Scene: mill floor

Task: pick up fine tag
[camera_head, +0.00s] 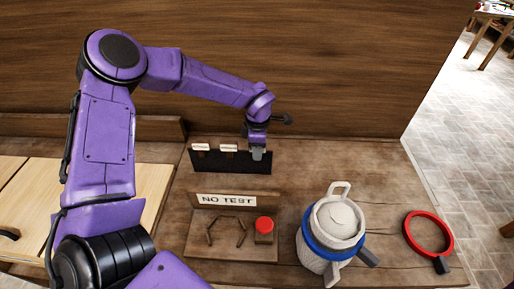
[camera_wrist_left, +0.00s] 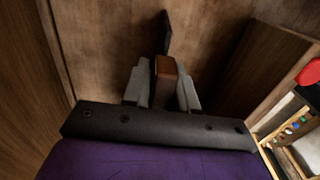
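My left gripper (camera_head: 258,154) points down at the right end of a black rack (camera_head: 230,162). In the left wrist view its two grey fingers (camera_wrist_left: 163,88) lie close on both sides of a brown block (camera_wrist_left: 165,72), which looks like a tag, and they appear shut on it. Its label is not visible, so I cannot read whether it is the fine tag. Two other tags with white labels, a left one (camera_head: 200,147) and a middle one (camera_head: 228,148), stand in the rack; their print is too small to read. My right gripper is not in view.
In front of the rack is a wooden stand with a "NO TEST" sign (camera_head: 226,200) and a red button (camera_head: 264,225). A white jug with a blue band (camera_head: 314,247) and a red ring (camera_head: 428,233) are to the right. A wooden wall rises behind.

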